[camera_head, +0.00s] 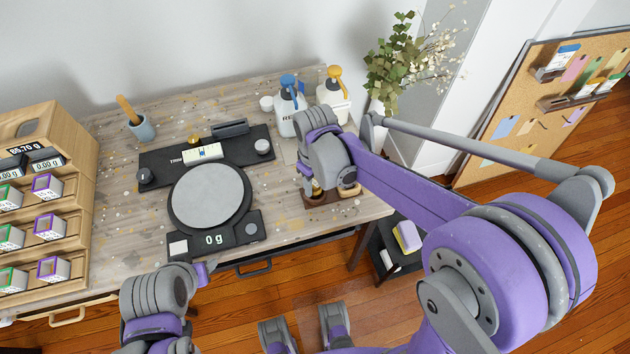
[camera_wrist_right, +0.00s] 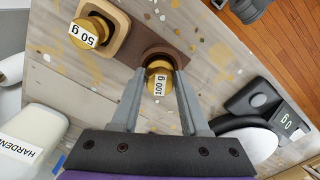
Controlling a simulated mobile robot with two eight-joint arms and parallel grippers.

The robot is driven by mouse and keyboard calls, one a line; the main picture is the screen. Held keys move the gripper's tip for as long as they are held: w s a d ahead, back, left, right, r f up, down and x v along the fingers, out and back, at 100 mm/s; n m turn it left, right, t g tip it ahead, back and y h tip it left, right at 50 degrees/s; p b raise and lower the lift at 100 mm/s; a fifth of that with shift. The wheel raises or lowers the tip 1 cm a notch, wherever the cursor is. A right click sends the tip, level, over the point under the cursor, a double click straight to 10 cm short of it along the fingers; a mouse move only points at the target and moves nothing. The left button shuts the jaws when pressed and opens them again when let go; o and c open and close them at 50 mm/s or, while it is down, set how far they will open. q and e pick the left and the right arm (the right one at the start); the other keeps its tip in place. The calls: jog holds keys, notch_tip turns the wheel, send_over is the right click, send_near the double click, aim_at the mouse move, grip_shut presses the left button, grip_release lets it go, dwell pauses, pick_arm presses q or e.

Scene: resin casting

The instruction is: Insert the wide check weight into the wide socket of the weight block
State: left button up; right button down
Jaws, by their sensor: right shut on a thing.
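The check weight, a brass cylinder labelled 100 g (camera_wrist_right: 158,84), is between the fingers of my right gripper (camera_wrist_right: 160,78) in the right wrist view. My right gripper is shut on it. It is over the dark round socket in the brown weight block (camera_wrist_right: 122,42); I cannot tell how deep it sits. A brass 50 g weight (camera_wrist_right: 90,32) stands in a pale wooden surround at the block's other end. In the head view, the block (camera_head: 322,200) is partly hidden under my right gripper (camera_head: 312,190). My left gripper (camera_head: 205,270) is near the table's front edge; its jaws are unclear.
A black scale (camera_head: 208,195) reading 0 g stands left of the block. Two pump bottles (camera_head: 288,110) (camera_head: 333,100) stand behind my right gripper. A cup (camera_head: 142,130) stands at the back left. A wooden rack (camera_head: 40,130) with small boxes fills the left side.

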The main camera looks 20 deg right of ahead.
aim_at(315, 184)
jog(key=shift+c, duration=1.6)
grip_release()
jog(key=shift+r, duration=0.1)
notch_tip(315, 184, up, 11)
jog(key=p, duration=0.1)
jog(key=shift+f, duration=0.2)
jog(key=s+d+m+t+p, duration=0.2)
jog(key=s+d+m, duration=0.1)
jog(key=s, duration=0.4)
jog(key=s+d+m+t+p, duration=0.2)
jog(key=s+d+m+t, duration=0.1)
jog(key=s, duration=0.4)
jog(key=shift+d+p, duration=0.3)
jog(key=shift+p, duration=0.05)
